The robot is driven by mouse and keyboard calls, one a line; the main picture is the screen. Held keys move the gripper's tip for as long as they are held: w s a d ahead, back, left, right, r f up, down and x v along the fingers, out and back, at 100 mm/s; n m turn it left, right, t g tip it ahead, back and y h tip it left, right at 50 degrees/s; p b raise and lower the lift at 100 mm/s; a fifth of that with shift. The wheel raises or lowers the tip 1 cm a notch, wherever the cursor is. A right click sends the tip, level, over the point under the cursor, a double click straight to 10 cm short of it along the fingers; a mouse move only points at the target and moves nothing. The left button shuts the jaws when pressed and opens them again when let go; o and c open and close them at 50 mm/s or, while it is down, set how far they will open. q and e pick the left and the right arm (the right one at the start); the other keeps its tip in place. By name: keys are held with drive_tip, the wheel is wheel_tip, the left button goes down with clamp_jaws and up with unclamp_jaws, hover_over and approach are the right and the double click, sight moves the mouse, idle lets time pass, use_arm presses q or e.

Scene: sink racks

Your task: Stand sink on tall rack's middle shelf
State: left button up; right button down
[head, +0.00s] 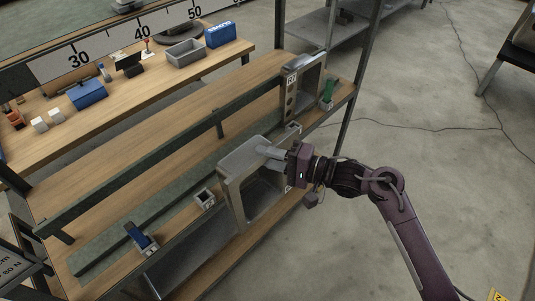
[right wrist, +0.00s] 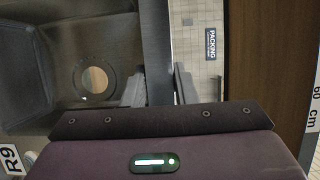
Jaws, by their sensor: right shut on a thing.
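The sink (head: 230,190) is a grey metal basin, tipped on its side with its open face toward the front. It is at the front edge of the wooden rack shelf (head: 178,222); I cannot tell whether it touches the shelf. My right gripper (head: 270,153) is shut on the sink's upper right rim. In the right wrist view, the sink's dark inside (right wrist: 35,65) and round drain hole (right wrist: 95,78) are at the left. The rim is between the fingers of the gripper (right wrist: 158,88). My left gripper is not in view.
A blue-and-grey item (head: 138,236) and a small metal holder (head: 205,198) are left of the sink. A rack post (head: 351,95) rises there. The floor in front is clear.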

sight(252, 148)
drive_tip(key=shift+a+r, duration=0.1)
drive_tip(key=shift+w+y+b, duration=0.15)
drive_tip(key=shift+y+b, duration=0.15)
drive_tip(key=shift+w+a+b, duration=0.45)
drive_tip(key=shift+w+a, duration=1.3)
drive_tip(key=shift+a, duration=0.15)
drive_tip(key=w+a+f+b, duration=0.4)
drive_tip(key=w+a+b, duration=0.7)
drive_tip(key=shift+w+a+f, duration=0.15)
drive_tip(key=shift+w+a, duration=0.1)
drive_tip(key=shift+a, duration=0.1)
drive_tip(key=shift+f, duration=0.45)
idle(1.0)
